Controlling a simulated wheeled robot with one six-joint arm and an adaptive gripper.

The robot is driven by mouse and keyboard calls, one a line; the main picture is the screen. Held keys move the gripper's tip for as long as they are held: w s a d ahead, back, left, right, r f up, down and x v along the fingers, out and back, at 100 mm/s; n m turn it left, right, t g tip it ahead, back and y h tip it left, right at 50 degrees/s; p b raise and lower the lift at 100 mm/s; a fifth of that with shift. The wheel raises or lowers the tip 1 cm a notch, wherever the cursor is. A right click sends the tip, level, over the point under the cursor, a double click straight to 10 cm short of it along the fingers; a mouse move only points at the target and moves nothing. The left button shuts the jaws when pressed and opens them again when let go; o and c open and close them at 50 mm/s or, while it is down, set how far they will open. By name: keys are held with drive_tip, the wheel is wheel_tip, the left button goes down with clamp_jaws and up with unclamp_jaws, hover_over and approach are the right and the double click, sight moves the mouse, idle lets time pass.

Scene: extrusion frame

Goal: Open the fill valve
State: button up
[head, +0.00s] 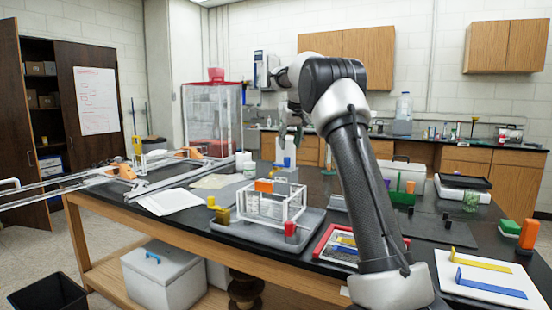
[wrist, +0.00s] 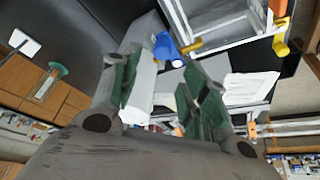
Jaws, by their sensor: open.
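I cannot tell for certain which part is the fill valve. In the head view a clear box-shaped frame (head: 272,205) stands on a grey tray (head: 262,236) on the dark table. My gripper (head: 290,130) hangs behind the frame, partly hidden by my arm. In the wrist view my gripper (wrist: 160,95) is open, its green fingers apart. A blue part (wrist: 166,47) and a yellow part (wrist: 190,47) show beyond the fingertips.
A white bottle (head: 285,152) stands near my gripper at the back. Metal extrusion rails (head: 60,190) with orange clamps reach in from the left. A red-rimmed tray (head: 340,245), a green rack (head: 402,197) and a white board (head: 488,280) occupy the table's right side.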

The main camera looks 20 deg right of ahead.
drive_tip(key=x, duration=0.8)
drive_tip(key=shift+s+a+f, duration=0.1)
drive_tip(key=shift+s+a, duration=0.05)
drive_tip(key=shift+s, duration=0.2)
clamp_jaws()
